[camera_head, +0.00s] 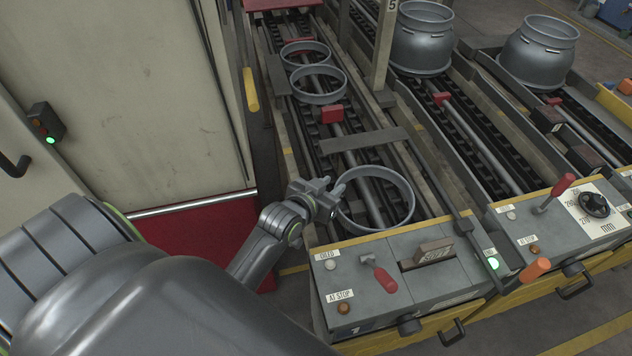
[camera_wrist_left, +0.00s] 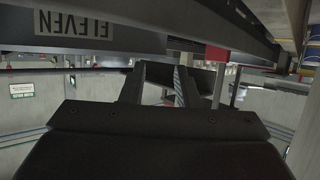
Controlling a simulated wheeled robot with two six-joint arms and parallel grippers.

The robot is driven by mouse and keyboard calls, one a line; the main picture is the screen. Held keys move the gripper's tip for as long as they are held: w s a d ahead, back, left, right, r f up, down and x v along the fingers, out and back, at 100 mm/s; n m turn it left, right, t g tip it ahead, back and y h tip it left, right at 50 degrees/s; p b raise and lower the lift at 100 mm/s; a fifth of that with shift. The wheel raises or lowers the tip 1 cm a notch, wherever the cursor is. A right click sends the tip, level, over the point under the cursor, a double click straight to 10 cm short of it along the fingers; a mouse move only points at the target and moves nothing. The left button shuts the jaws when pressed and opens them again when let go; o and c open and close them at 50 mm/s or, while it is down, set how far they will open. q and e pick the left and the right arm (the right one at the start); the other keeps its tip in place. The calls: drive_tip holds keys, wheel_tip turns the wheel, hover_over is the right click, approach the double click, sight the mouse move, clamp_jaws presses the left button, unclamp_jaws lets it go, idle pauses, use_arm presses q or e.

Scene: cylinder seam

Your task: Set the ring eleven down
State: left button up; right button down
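A grey open ring (camera_head: 408,210) lies over the near end of the left conveyor lane, just behind the control panel. In the left wrist view an upside-down ELEVEN label (camera_wrist_left: 76,27) is on a dark band across the top; I cannot tell for sure whether that band is this ring. My left gripper (camera_head: 332,196) is at the ring's left rim, very close or touching. In the left wrist view its two fingers (camera_wrist_left: 163,88) stand apart with a gap between them, and I see nothing clamped there. My right gripper is not in view.
Two more rings (camera_head: 342,88) (camera_head: 327,52) lie farther up the lane, beyond a red block (camera_head: 332,114) and a flat crossbar (camera_head: 364,139). The control panel (camera_head: 345,275) with a red lever is in front. Large grey vessels (camera_head: 423,40) stand on lanes to the right. A cabinet wall (camera_head: 120,90) bounds the left.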

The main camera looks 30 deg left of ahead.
use_arm(q)
drive_tip(key=v, duration=0.7)
drive_tip(key=shift+s, duration=0.3)
drive_tip(key=shift+r, duration=0.15)
